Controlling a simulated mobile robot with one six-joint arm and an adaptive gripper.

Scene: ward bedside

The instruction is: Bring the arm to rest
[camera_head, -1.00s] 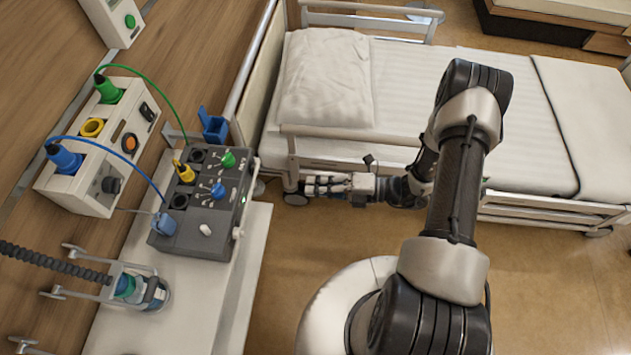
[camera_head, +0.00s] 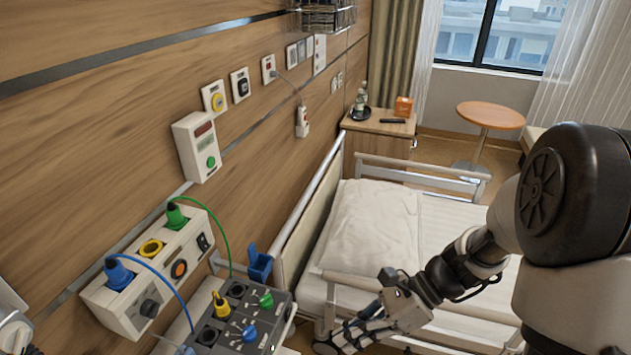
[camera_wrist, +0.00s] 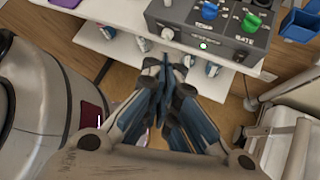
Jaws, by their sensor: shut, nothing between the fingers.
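My gripper (camera_head: 340,338) is at the bottom of the head view, beside the near corner of the bed and right of the grey control box (camera_head: 272,335). Its fingers are together with nothing between them. In the wrist view my gripper (camera_wrist: 163,72) points toward a white shelf edge, with the grey control box (camera_wrist: 240,47) beyond it. My arm bends from the gripper up to the right, and its large dark joint fills the right side of the head view. My gripper's lower edge is cut off in the head view.
The bed's pillow (camera_head: 372,228) lies behind my forearm. A wall unit (camera_head: 145,300) with blue and green plugs stands left. A blue holder (camera_head: 259,263) sits behind the control box. A bedside cabinet (camera_head: 375,145) and round table (camera_head: 491,116) stand far back.

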